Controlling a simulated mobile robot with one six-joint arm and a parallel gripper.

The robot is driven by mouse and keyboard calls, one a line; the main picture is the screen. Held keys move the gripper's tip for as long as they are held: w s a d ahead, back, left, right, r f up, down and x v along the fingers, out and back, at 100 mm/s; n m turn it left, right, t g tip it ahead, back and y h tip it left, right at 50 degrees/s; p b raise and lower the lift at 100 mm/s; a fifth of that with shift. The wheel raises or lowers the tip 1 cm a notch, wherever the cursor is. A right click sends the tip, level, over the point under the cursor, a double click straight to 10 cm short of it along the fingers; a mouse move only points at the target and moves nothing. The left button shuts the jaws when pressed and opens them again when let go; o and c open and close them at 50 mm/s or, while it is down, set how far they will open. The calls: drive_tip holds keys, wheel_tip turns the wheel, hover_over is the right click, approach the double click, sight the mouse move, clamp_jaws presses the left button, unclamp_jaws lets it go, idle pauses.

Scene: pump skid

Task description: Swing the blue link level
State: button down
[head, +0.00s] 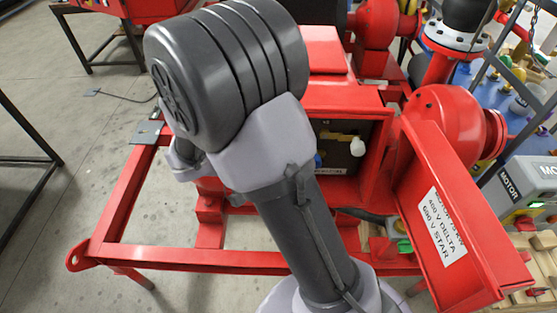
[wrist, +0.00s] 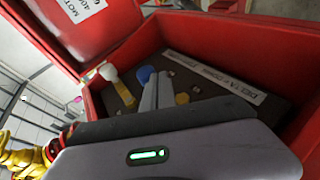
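The blue link shows a round blue head (wrist: 145,75) inside the red terminal box, just beyond my fingertips in the wrist view. Its bar is mostly hidden behind the fingers, so its angle cannot be told. A small blue patch also shows in the head view (head: 318,160), at the edge of my arm. My gripper (wrist: 156,78) reaches into the box with its two grey fingers side by side and nearly no gap. I see nothing clearly between them. Whether they touch the blue head cannot be told. My arm hides the gripper in the head view.
A white-headed link (wrist: 108,72) on a brass bar sits left of the blue one; a yellow piece (wrist: 182,98) is to the right. The box's red walls (wrist: 240,50) surround the fingers. The labelled red cover (head: 455,215) stands at the right.

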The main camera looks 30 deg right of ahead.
drive_tip(key=shift+s+d+r+b, duration=0.25)
drive_tip(key=shift+s+d, duration=0.15)
drive_tip(key=shift+d, duration=0.2)
drive_tip(key=shift+s+d+r+b, duration=0.25)
drive_tip(key=shift+s+d, duration=0.1)
drive_tip(key=shift+d, duration=0.2)
drive_tip(key=shift+r, duration=0.1)
idle(1.0)
drive_tip(key=w+a+f, duration=0.1)
drive_tip(key=w+a, duration=0.1)
drive_tip(key=a, duration=0.4)
drive_tip(key=w+a+f, duration=0.2)
drive_tip(key=a, duration=0.4)
drive_tip(key=shift+f, duration=0.1)
